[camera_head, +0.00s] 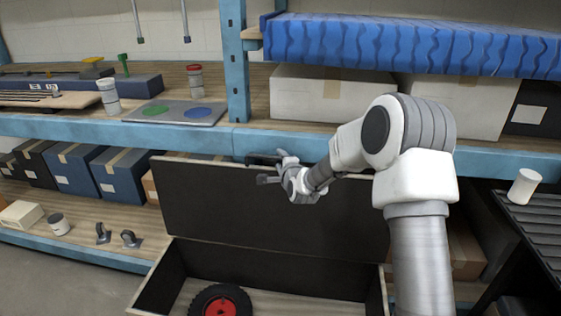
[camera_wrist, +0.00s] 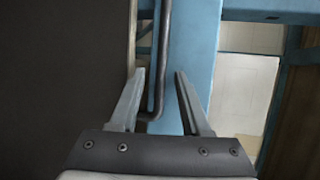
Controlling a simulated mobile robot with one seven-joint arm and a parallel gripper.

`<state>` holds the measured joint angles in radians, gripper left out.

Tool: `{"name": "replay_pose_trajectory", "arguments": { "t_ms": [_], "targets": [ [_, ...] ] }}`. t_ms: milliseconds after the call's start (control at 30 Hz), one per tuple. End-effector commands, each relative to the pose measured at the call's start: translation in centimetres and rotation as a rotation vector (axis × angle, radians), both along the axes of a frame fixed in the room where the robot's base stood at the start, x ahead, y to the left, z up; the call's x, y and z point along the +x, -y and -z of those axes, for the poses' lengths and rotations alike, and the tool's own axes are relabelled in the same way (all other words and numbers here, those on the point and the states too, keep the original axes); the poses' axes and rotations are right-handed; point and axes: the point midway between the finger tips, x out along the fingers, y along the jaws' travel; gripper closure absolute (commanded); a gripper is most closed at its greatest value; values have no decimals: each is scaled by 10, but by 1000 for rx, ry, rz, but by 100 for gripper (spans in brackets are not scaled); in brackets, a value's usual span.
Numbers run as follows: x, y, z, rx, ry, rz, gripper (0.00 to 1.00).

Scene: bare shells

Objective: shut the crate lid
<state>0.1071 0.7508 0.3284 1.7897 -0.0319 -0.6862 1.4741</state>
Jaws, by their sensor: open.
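The crate (camera_head: 160,282) stands at the bottom of the head view with its lid (camera_head: 205,205) raised about upright at the back. The dark inner face of the lid shows. A black bar handle (camera_head: 258,158) is at the lid's top edge. My gripper (camera_head: 270,167) is open at the top edge, close to the handle. In the wrist view the dark lid (camera_wrist: 60,70) fills the left side. The handle (camera_wrist: 165,50) passes between my two open fingers (camera_wrist: 159,75), nearer the left one. I cannot tell whether either finger touches it.
A black wheel with a red hub (camera_head: 222,303) lies in the crate. Blue-framed shelving (camera_head: 235,70) stands close behind the lid. Several boxes (camera_head: 120,175) fill the lower shelf. A dark slatted surface (camera_head: 540,225) with a white cup (camera_head: 524,186) is at the right.

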Motion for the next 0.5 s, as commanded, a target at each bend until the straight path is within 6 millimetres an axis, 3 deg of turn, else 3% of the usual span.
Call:
{"name": "replay_pose_trajectory", "arguments": {
  "t_ms": [67,333,500],
  "targets": [
    [0,0,0,0,0,0,53],
    [0,0,0,0,1,0,100],
    [0,0,0,0,1,0,100]
  ]
}}
